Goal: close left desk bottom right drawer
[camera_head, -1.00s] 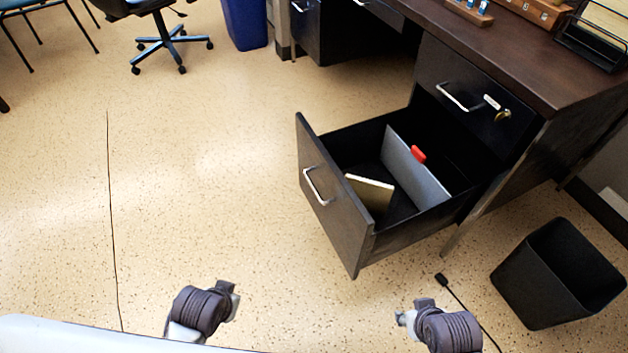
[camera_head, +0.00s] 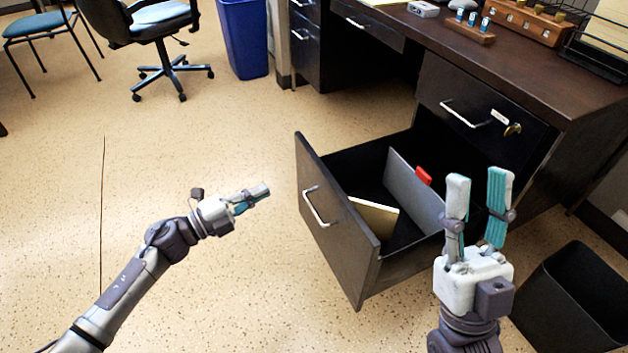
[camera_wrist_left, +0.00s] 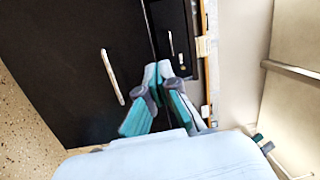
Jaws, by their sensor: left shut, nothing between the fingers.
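The bottom right drawer (camera_head: 335,222) of the dark desk is pulled far out, with its silver handle (camera_head: 316,207) facing left. Inside it are a grey divider with a red tab (camera_head: 424,176) and a cream book or pad (camera_head: 374,219). My left gripper (camera_head: 262,190) is shut and empty, left of the drawer front and apart from it. In the left wrist view a dark panel (camera_wrist_left: 75,60) with a silver handle lies beyond the fingers. My right gripper (camera_head: 478,180) is open and empty, pointing up in the picture, in front of the desk's right end and overlapping the drawer's right side.
A closed upper drawer (camera_head: 490,105) with a key in its lock sits above. A black waste bin (camera_head: 575,300) stands at the lower right. A blue bin (camera_head: 243,38) and an office chair (camera_head: 155,30) stand at the back. The floor at left is clear.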

